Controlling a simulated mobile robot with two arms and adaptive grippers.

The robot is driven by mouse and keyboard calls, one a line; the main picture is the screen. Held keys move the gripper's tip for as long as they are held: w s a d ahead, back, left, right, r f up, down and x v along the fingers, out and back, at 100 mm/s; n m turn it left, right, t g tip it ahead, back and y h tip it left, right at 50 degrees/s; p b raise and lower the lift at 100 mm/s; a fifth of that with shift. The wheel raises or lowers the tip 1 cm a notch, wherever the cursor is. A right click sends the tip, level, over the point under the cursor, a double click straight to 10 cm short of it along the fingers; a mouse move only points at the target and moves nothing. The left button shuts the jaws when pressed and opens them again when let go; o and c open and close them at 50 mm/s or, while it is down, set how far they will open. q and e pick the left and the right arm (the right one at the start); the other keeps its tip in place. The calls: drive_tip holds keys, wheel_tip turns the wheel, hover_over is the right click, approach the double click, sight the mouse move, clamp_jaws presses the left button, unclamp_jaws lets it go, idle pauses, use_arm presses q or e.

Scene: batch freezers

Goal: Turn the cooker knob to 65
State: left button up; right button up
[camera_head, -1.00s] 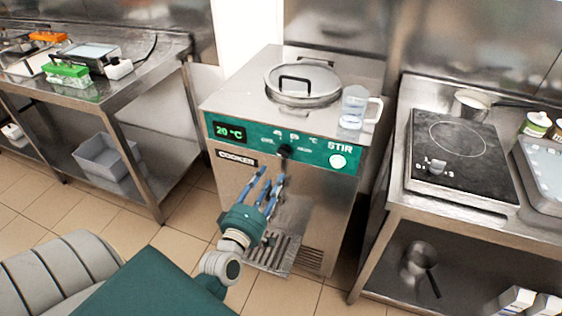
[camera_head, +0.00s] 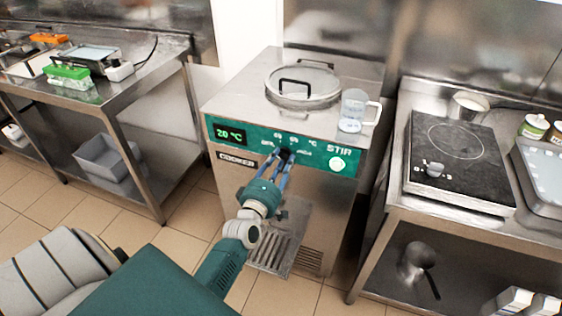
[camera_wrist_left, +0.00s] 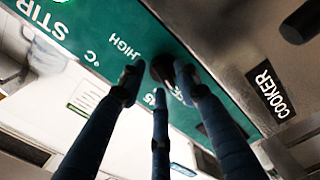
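The cooker (camera_head: 240,186) is a steel cabinet with a green front panel (camera_head: 316,160). Its display (camera_head: 230,133) reads 20 °C. The dark knob (camera_head: 286,154) sits mid-panel, below small temperature marks. My left gripper (camera_head: 281,158) is at the knob, its blue fingers pointing at the panel. In the left wrist view the knob (camera_wrist_left: 162,67) shows between the spread fingertips of the gripper (camera_wrist_left: 157,80). The fingers look open around it; I cannot tell whether they touch it. The knob's pointer is hidden. My right gripper is not in view.
A lidded opening (camera_head: 303,86) and a clear jug (camera_head: 355,108) are on the cooker's top. A lit STIR button (camera_head: 338,164) is right of the knob. A drip tray (camera_head: 268,250) juts out below. Steel tables stand on both sides.

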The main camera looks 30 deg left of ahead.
use_arm(q)
clamp_jaws()
drive_tip(key=shift+m, duration=0.3)
drive_tip(key=m+p, duration=0.1)
drive_tip(key=m, duration=0.3)
drive_tip(key=shift+p, duration=0.4)
drive_tip(key=m, duration=0.2)
drive_tip(key=m+p, duration=0.1)
drive_tip(key=m, duration=0.2)
drive_tip(key=shift+d+f, duration=0.1)
drive_tip(key=shift+f, duration=0.1)
drive_tip(key=m+p, duration=0.1)
drive_tip(key=m, duration=0.3)
drive_tip(key=shift+f+m, duration=0.15)
drive_tip(key=shift+m, duration=0.25)
drive_tip(key=m, duration=0.5)
drive_tip(key=shift+f, duration=0.15)
drive_tip(key=shift+m, duration=0.3)
